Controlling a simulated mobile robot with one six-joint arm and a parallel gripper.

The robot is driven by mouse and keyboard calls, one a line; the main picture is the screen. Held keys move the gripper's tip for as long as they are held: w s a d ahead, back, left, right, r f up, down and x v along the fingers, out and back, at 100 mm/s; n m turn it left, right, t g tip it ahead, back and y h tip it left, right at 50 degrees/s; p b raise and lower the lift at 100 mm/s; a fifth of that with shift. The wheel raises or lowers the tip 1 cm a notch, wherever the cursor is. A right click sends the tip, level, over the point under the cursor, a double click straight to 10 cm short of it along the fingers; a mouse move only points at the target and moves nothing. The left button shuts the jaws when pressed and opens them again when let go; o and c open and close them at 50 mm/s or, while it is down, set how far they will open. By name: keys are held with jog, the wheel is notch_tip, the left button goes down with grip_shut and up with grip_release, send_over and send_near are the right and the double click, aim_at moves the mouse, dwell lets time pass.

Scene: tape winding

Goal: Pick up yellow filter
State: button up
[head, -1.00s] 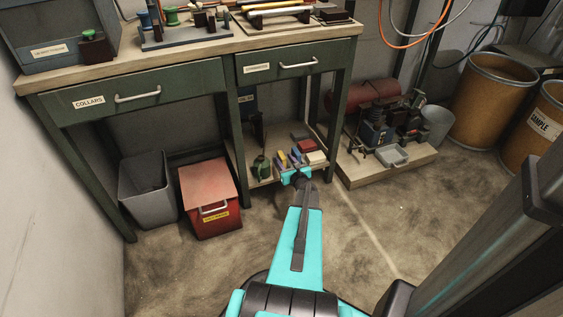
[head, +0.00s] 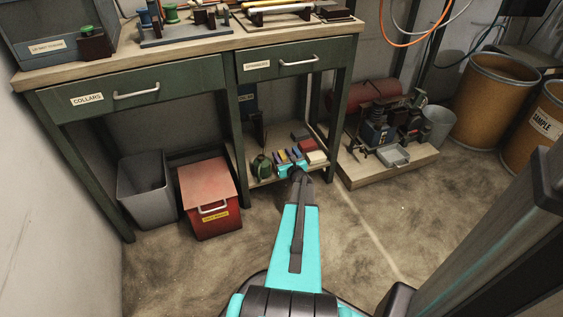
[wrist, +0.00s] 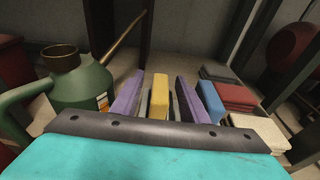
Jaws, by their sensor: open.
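The yellow filter (wrist: 159,97) stands upright in the wrist view, in a row of coloured blocks on the low shelf. My gripper (wrist: 158,98) is open, with one purple finger on each side of the yellow filter. A gap shows on both sides, and I cannot tell how deep the fingers reach past it. In the head view my gripper (head: 292,167) is at the front of the row, which is small and partly hidden there. A blue block (wrist: 210,100) stands just right of my right finger, partly covered by it.
A green oil can (wrist: 80,88) with a long spout stands close on the left. Red and dark flat blocks (wrist: 237,96) and a pale block (wrist: 260,130) lie to the right. A red bin (head: 208,197) stands left on the floor.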

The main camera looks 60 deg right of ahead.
aim_at(282, 154)
dwell(0.4)
grip_shut()
jog(key=shift+r, duration=0.45)
notch_tip(282, 154, up, 3)
jog(key=shift+r+p, duration=0.1)
jog(key=shift+p, duration=0.9)
jog(key=f+p+v, duration=0.2)
jog(key=f+v, duration=0.1)
jog(key=v, duration=1.2)
jog(key=shift+s+a+r, duration=0.45)
jog(key=shift+a+r, duration=0.05)
jog(key=shift+a, duration=0.1)
